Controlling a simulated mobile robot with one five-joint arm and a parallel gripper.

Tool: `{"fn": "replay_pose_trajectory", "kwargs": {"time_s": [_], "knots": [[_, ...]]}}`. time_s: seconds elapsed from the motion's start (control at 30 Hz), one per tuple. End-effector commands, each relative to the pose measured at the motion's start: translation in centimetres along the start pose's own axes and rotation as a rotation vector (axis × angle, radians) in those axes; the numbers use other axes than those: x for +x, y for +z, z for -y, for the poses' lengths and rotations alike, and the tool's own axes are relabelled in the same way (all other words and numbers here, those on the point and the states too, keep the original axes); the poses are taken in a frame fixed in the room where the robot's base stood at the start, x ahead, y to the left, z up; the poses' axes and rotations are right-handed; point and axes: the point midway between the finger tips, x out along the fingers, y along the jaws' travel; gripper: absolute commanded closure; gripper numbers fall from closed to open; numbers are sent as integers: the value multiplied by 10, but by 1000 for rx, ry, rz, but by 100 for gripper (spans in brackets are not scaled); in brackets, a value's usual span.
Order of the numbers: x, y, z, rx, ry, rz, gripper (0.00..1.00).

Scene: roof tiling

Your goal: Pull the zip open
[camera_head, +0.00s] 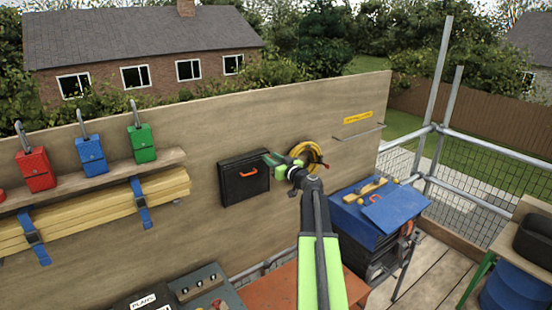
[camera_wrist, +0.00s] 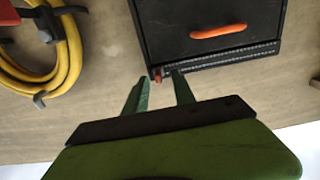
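A black case (camera_head: 243,181) with an orange handle is fixed to the wooden wall panel. In the wrist view the case (camera_wrist: 180,28) appears at the top, with its orange handle (camera_wrist: 218,31). The zip (camera_wrist: 225,56) runs along the case's near edge there. A small orange-brown zip pull (camera_wrist: 157,74) sits at the zip's left end, by the case's corner. My gripper (camera_wrist: 160,76) is open, with its two green fingers apart and the pull between or just beyond their tips; contact cannot be told. In the head view my gripper (camera_head: 271,158) is at the case's upper right corner.
A yellow coil (camera_head: 304,157) hangs on the panel right of the case, close to my gripper. Red, blue and green padlocks (camera_head: 141,143) stand on a shelf at left above strapped yellow boards (camera_head: 100,215). A blue-topped box (camera_head: 374,213) stands at right.

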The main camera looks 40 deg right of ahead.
Motion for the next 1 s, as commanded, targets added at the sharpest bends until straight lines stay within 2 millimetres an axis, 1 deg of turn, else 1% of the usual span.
{"fn": "replay_pose_trajectory", "kwargs": {"time_s": [0.2, 0.27, 0.33, 0.37, 0.47, 0.6, 0.8, 0.9, 1.0], "knots": [[0, 0, 1, 1, -1, 0, 69], [-4, 0, 1, 1, 0, -1, 69], [-14, 0, 1, 1, 0, -1, 69], [-20, 0, 2, 1, 0, -1, 69], [-46, 0, 2, 1, 2, -1, 69], [-87, 0, 3, 1, 2, 0, 69], [-139, 0, 3, 1, 1, 0, 69], [-158, 0, 2, 0, 0, 0, 69], [-170, 0, 1, 0, 0, 0, 69]]}}
